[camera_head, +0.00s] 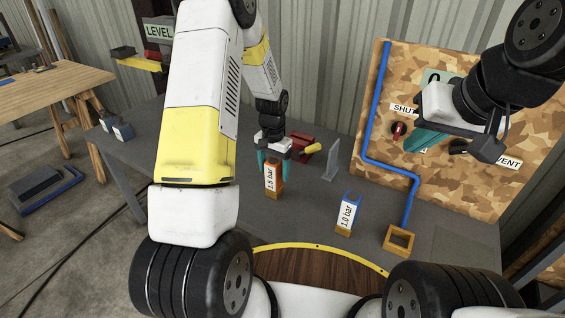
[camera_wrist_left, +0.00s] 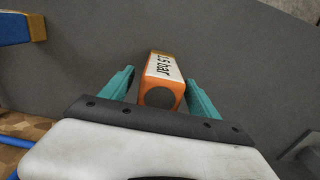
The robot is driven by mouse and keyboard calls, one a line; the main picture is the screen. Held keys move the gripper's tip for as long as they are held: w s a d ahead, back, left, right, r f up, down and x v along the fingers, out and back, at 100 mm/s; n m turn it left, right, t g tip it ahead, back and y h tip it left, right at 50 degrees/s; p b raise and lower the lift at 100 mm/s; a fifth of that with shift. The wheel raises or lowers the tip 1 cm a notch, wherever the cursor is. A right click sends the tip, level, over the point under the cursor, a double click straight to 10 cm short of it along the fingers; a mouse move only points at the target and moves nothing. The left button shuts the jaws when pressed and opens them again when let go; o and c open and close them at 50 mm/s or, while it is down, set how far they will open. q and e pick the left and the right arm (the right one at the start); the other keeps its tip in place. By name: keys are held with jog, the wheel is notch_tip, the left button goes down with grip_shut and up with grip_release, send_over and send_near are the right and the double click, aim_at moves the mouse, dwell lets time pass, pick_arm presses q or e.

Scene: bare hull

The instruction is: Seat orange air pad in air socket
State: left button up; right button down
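The orange air pad (camera_head: 273,180), labelled "1.5 bar", stands upright on the grey table; it also shows in the left wrist view (camera_wrist_left: 162,92). My left gripper (camera_head: 272,160) is above it with teal fingers on either side of its upper part. In the left wrist view my left gripper (camera_wrist_left: 161,76) is open, with gaps between fingers and pad. The air socket (camera_head: 399,240), a square tan frame, sits on the table at the end of the blue pipe. My right gripper (camera_head: 428,140) is raised in front of the board; its finger opening is unclear.
A blue block (camera_head: 348,213) labelled "1.0 bar" stands between pad and socket. A patterned board (camera_head: 455,185) with a blue pipe (camera_head: 372,110) and red knob (camera_head: 398,130) rises behind. A red device with a yellow handle (camera_head: 312,149) and a grey bracket (camera_head: 331,162) stand behind the pad.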

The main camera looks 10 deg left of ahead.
pick_arm(q)
grip_shut()
jog(key=shift+r, duration=0.1)
